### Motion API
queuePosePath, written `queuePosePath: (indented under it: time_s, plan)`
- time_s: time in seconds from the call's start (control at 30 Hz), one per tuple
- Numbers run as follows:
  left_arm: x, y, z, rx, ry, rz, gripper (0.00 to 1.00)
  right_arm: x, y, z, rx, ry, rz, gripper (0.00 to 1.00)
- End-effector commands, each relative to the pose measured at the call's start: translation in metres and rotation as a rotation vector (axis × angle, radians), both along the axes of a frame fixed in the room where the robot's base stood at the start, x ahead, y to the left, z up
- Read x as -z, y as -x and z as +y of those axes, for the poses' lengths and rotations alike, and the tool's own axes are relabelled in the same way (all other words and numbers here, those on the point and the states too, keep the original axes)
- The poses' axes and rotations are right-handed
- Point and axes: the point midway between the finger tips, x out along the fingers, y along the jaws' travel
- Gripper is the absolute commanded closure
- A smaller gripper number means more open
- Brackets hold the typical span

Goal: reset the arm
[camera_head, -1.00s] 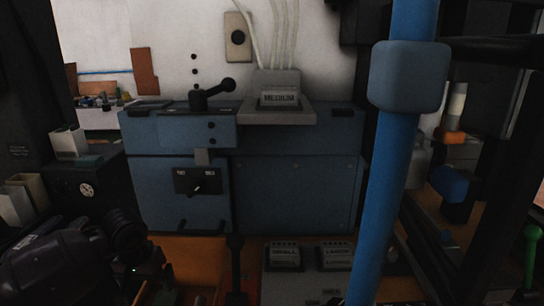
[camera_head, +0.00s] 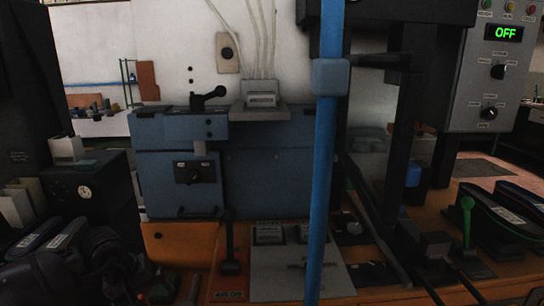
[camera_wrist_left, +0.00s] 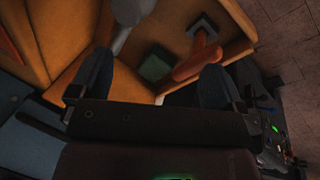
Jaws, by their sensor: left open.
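My left arm (camera_head: 75,265) comes in at the lower left of the head view, dark and folded low in front of the bench. My left gripper's two fingers show in the left wrist view (camera_wrist_left: 155,82), spread apart with nothing between them. Beyond them are orange-brown bench surfaces, a green square (camera_wrist_left: 156,65) and an orange-red handle-like part (camera_wrist_left: 195,60). I cannot tell whether the fingers touch any of these. My right gripper is not in view.
A blue upright pole (camera_head: 322,170) crosses the middle. A grey control box (camera_head: 490,75) reads OFF at the right. A green-knobbed lever (camera_head: 467,220) and dark shoe-like items (camera_head: 510,212) sit at the lower right.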

Motion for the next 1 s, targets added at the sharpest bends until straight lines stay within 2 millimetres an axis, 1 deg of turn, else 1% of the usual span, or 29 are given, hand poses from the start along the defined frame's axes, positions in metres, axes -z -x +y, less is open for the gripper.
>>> queuePosePath:
  time_s: [0.03,0.13,0.27,0.3,0.37,0.4,0.47,0.5,0.57,0.6,0.67,0.7,0.77,0.8,0.87,0.9,0.97,1.0]
  plan:
    - [-0.007,-0.002,-0.012,-0.065,0.091,0.0,0.05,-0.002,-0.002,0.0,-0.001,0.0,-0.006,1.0]
    - [-0.023,-0.005,-0.04,-0.22,0.315,0.03,0.05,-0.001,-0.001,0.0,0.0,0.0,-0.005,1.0]
    - [-0.054,-0.008,-0.081,-0.423,0.653,0.14,0.05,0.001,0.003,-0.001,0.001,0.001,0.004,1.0]
    - [-0.063,-0.007,-0.093,-0.488,0.76,0.196,0.05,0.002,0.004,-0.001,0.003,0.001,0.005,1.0]
    - [-0.078,-0.004,-0.109,-0.587,0.922,0.296,0.05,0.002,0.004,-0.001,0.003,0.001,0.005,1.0]
    - [-0.088,-0.002,-0.117,-0.656,1.029,0.373,0.05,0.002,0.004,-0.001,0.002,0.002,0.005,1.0]
    - [-0.102,0.001,-0.128,-0.763,1.188,0.511,0.05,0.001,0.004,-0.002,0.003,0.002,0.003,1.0]
    - [-0.111,0.003,-0.132,-0.835,1.292,0.613,0.05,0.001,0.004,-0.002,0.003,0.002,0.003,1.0]
    - [-0.123,0.005,-0.137,-0.946,1.44,0.781,0.05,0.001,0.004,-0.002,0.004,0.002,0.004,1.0]
    - [-0.129,0.007,-0.137,-1.019,1.533,0.901,0.05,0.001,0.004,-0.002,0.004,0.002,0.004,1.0]
    - [-0.136,0.008,-0.134,-1.13,1.662,1.09,0.05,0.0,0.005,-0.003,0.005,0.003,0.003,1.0]
    - [-0.139,0.009,-0.131,-1.204,1.743,1.223,0.05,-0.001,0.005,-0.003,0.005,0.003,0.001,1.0]
    - [-0.14,0.01,-0.123,-1.313,1.855,1.432,0.05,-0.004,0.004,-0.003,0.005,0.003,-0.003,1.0]
    - [-0.137,0.011,-0.117,-1.385,1.922,1.578,0.05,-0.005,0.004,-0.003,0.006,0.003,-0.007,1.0]
    - [-0.131,0.013,-0.106,-1.49,2.013,1.803,0.05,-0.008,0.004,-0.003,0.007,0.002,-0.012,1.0]
    - [-0.124,0.016,-0.098,1.457,-1.936,-1.831,0.05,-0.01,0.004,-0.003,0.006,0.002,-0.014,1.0]
    - [-0.109,0.021,-0.085,1.329,-1.715,-1.762,0.05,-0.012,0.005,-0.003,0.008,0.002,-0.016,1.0]
    - [-0.098,0.026,-0.076,1.246,-1.579,-1.711,0.05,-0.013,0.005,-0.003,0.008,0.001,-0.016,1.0]
